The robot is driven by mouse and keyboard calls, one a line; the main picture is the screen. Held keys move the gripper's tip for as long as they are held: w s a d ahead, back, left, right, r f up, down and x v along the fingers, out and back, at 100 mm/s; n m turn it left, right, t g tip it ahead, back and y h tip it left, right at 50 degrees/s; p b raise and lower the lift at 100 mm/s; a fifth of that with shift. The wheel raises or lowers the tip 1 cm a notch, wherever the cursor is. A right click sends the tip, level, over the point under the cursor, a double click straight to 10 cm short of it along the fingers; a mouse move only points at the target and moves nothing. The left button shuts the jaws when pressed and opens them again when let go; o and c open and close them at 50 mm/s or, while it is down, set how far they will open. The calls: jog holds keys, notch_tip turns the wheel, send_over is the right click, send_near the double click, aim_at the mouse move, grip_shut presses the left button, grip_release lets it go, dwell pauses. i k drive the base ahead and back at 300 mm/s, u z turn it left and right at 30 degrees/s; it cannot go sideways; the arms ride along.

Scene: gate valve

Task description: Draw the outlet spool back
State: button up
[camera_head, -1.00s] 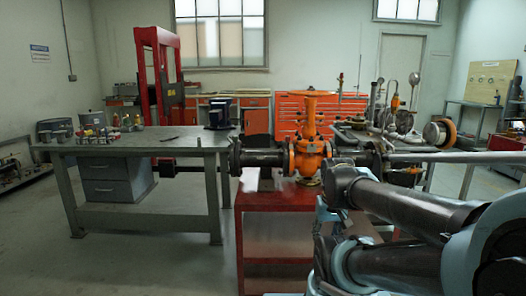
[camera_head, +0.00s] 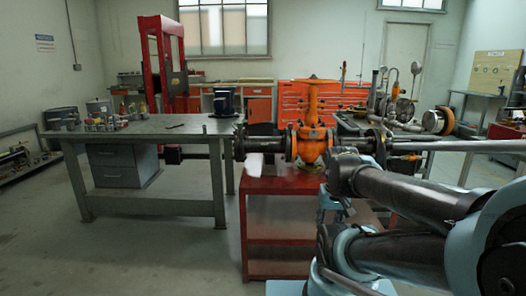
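The orange gate valve (camera_head: 312,143) stands upright on the red stand (camera_head: 285,187). A dark flanged spool (camera_head: 264,144) joins it on the left, with its end flange at the stand's left edge. Another dark flanged piece (camera_head: 350,141) lies on the valve's right, partly hidden by my arm. Which of the two is the outlet spool, I cannot tell. Both appear in line with the valve, with no clear gap. My arm's dark links reach in from the right, in front of the stand's right side. I cannot make out my gripper's fingers.
A grey workbench (camera_head: 150,133) with small parts stands left of the stand, close to the left spool's end. A white block (camera_head: 254,164) sits under that spool. Orange cabinets (camera_head: 290,105) stand behind. A long grey bar (camera_head: 455,146) crosses at right. Floor at front left is clear.

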aim_at(268, 146)
jog(key=k, duration=1)
jog(key=z, duration=0.35)
jog(key=i, duration=1.4)
jog(key=u, duration=0.6)
jog(key=i, duration=0.75)
jog(key=u, duration=0.35)
